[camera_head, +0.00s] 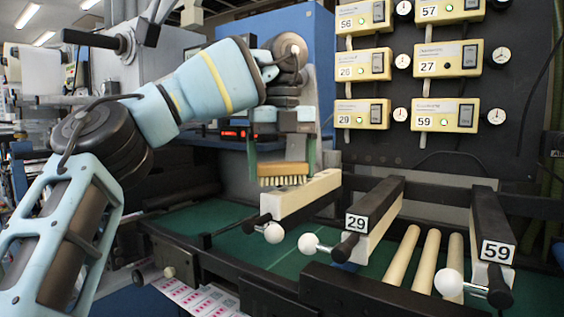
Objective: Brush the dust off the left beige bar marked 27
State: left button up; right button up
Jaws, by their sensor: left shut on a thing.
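The left beige bar (302,197) lies on the machine's front rail, with a black tip and a white ball knob at its near end. I cannot read a number on it, and I cannot make out dust on its pale top. My left gripper (283,152) points down and is shut on a brush (284,169) with a wooden back and pale bristles. The bristles are at the bar's top near its left side; I cannot tell if they touch. The brush and gripper hide part of what is behind them. My right gripper is not in view.
A black-topped bar marked 29 (371,215) and another marked 59 (491,222) stand to the right, with white ball knobs in front. Beige rollers (428,262) lie between them. A dark panel with several beige boxes (441,60), one marked 27, rises behind. Green bed (200,222) lies below.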

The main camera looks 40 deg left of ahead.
aim_at(291, 187)
pick_arm(q)
jog(key=shift+f, duration=0.75)
jog(key=shift+w+a+r, duration=0.1)
jog(key=shift+w+a, duration=0.05)
jog(key=shift+w, duration=1.4)
jog(key=shift+w+a, duration=0.15)
jog(key=shift+w, duration=1.35)
jog(key=shift+w+a+f, duration=0.1)
jog(key=shift+w+f, duration=0.1)
jog(key=shift+w, duration=0.45)
jog(key=shift+w+f, duration=0.15)
jog(key=shift+w, duration=0.5)
jog(key=shift+w+r, duration=0.1)
jog(key=shift+w, duration=0.15)
jog(key=shift+a+r+b, duration=0.1)
jog(key=shift+b, duration=0.2)
